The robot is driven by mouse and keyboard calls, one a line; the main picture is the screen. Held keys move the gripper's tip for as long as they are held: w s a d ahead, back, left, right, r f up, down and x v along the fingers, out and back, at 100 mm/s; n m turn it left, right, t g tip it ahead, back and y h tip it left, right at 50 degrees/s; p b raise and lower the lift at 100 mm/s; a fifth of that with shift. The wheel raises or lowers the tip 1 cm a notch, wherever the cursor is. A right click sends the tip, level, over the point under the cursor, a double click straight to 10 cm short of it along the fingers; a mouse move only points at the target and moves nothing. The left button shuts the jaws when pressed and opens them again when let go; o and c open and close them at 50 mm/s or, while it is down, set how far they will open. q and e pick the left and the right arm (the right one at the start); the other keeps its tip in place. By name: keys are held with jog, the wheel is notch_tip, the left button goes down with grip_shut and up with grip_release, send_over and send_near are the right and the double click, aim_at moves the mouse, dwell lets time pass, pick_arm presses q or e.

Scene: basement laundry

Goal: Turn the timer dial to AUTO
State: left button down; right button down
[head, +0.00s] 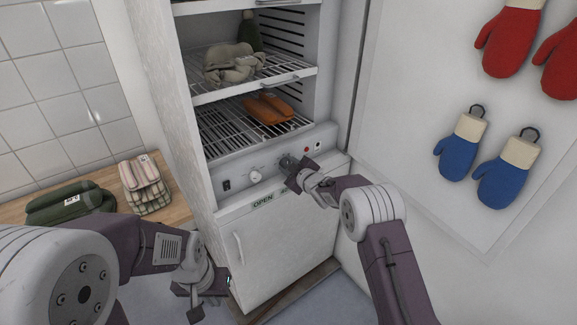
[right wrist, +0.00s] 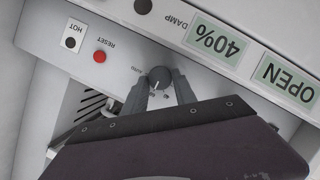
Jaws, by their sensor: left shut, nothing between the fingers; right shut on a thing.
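The timer dial (right wrist: 160,76) is a small dark grey round knob on the pale control panel (head: 325,134) of the drying cabinet. Small print that seems to read AUTO is beside it in the right wrist view, which shows the panel upside down. My right gripper (head: 288,163) is at the panel, shut on the dial with one finger on each side; it also shows in the right wrist view (right wrist: 160,90). The dial's pointer is too small to read. My left gripper (head: 194,308) is shut and empty, low in front of the cabinet and away from the panel.
A white knob (head: 255,175) and a black switch (head: 227,185) sit left of the dial. A red reset button (right wrist: 99,57) and HOT lamp (right wrist: 70,43) are close by. Orange mitts (head: 268,108) lie on a rack above. Blue gloves (head: 460,145) hang at right.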

jog(key=m+p, duration=0.1)
jog(key=p, duration=0.3)
jog(key=m+g+y+p, duration=0.1)
jog(key=m+p, duration=0.1)
jog(key=p, duration=0.2)
jog(key=shift+w+d+r, duration=0.15)
jog(key=shift+d+r, duration=0.05)
jog(key=shift+r, duration=0.15)
jog(key=shift+f+m+g+y+p, duration=0.2)
jog(key=shift+m+g+y+p, duration=0.3)
jog(key=shift+m+p, duration=0.25)
jog(key=shift+w+d+f+m+y, duration=0.15)
jog(key=shift+m+y, duration=0.15)
jog(key=shift+m, duration=0.25)
jog(key=shift+f+m+g+y+b, duration=0.15)
jog(key=shift+m+g+y+b, duration=0.2)
jog(key=shift+m, duration=0.35)
jog(key=shift+d+f+m+y+b, duration=0.1)
jog(key=shift+m+y+b, duration=0.35)
jog(key=shift+m+b, duration=0.2)
jog(key=m+g+y+b, duration=0.1)
jog(key=m+b, duration=0.1)
jog(key=b, duration=0.1)
jog(key=shift+d, duration=0.1)
jog(key=shift+w+m+y+b, duration=0.1)
jog(key=shift+m+y+b, duration=0.2)
jog(key=shift+m+b, duration=0.25)
